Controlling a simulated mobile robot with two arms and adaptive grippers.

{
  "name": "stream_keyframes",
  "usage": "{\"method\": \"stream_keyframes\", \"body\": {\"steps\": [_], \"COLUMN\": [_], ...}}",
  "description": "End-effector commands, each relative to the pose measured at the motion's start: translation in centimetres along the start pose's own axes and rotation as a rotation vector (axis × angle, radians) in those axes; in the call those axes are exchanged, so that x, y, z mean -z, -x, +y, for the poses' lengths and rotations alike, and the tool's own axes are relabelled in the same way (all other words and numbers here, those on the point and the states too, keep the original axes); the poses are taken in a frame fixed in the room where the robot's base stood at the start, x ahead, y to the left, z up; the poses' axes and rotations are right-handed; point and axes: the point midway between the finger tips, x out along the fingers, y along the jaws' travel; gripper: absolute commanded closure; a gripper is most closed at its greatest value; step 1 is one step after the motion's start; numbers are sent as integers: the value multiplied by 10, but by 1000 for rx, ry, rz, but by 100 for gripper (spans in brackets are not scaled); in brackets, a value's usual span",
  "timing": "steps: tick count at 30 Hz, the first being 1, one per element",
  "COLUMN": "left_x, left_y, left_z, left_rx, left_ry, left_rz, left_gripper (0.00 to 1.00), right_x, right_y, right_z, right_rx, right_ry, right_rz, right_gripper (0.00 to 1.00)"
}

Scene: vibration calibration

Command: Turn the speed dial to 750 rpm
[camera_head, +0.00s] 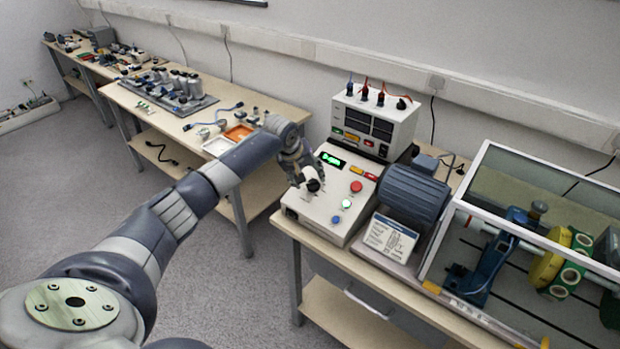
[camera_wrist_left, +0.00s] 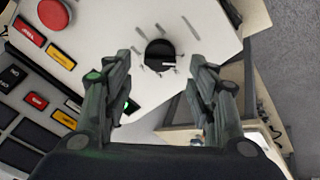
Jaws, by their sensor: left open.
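The speed dial (camera_head: 313,185) is a small black knob on the sloped white control box (camera_head: 318,215). In the left wrist view the dial (camera_wrist_left: 160,55) sits just beyond and between my fingertips, with tick marks around it. My left gripper (camera_head: 300,182) is open at the dial, and its two fingers (camera_wrist_left: 167,62) show apart in the left wrist view. I cannot tell whether they touch the dial. A green-lit display (camera_head: 332,160) is on the box; its digits are too small to read. My right gripper is not in view.
A meter unit (camera_head: 372,122) stands behind. A motor (camera_head: 412,195) and a clear-walled enclosure (camera_head: 530,165) are to the right. Open floor (camera_head: 225,290) lies in front.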

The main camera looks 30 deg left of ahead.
Motion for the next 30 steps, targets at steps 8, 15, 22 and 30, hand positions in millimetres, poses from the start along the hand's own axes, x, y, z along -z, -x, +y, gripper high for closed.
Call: {"method": "stream_keyframes", "body": {"steps": [8,15,22,30], "left_x": [0,-1,-1,-1], "left_y": [-25,-31,-31,-31], "left_z": [0,0,0,0], "left_rx": [0,0,0,1], "left_ry": [0,-1,-1,-1], "left_rz": [-1,0,0,-1], "left_gripper": [48,48,57,91], "right_x": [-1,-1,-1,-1], "right_y": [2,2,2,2], "right_z": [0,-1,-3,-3], "right_rx": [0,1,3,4], "right_ry": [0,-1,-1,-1], "right_rz": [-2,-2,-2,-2], "right_gripper": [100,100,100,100]}}
